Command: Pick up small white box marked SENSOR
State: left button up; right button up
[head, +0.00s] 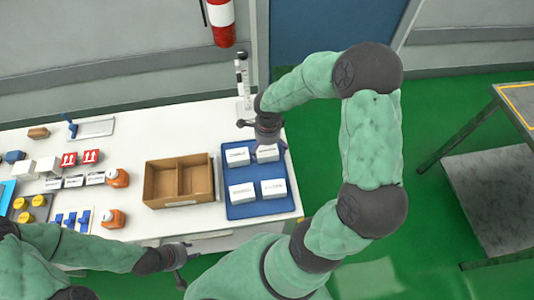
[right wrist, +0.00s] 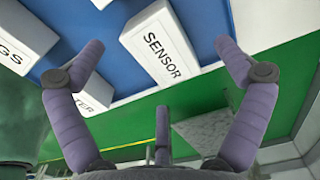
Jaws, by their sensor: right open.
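The small white box marked SENSOR (right wrist: 160,42) lies on the blue tray, its label readable in the right wrist view. In the head view it appears to be the back right box (head: 267,154), partly covered by my right gripper (head: 263,134). My right gripper is open and empty, and in the right wrist view its fingers (right wrist: 160,44) are spread to either side of the box, with no clear contact. My left gripper (head: 184,264) is at the table's front edge, with fingers apart and nothing between them.
The blue tray (head: 255,210) holds several white boxes; one label (right wrist: 20,40) ends in "GS", another (right wrist: 95,95) in "TER". A divided cardboard box (head: 178,200) stands left of the tray. Further left are small items. A metal-framed table (head: 495,180) stands at right.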

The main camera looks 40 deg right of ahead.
aim_at(268, 153)
jog(key=f, duration=0.2)
jog(key=f+b, duration=0.1)
jog(key=f, duration=0.1)
jog(key=shift+s+a+f, duration=0.15)
jog(key=shift+s+f, duration=0.05)
jog(key=c, duration=1.3)
jog(key=shift+r, duration=0.1)
jog(key=shift+r, duration=0.45)
notch_tip(268, 153, up, 2)
jog(key=shift+r+p, duration=0.15)
jog(key=shift+p, duration=0.35)
jog(key=s+a+r+p, duration=0.1)
jog(key=s+a+r, duration=0.1)
jog(key=s+r, duration=0.1)
jog(key=s+a+r+p, duration=0.1)
jog(key=s+a+r, duration=0.1)
jog(key=s, duration=0.3)
jog(key=s+a+r+p, duration=0.1)
jog(key=s+a+r, duration=0.1)
jog(key=s+r, duration=0.2)
jog(key=shift+s+a+r, duration=0.1)
jog(key=shift+a+r, duration=0.3)
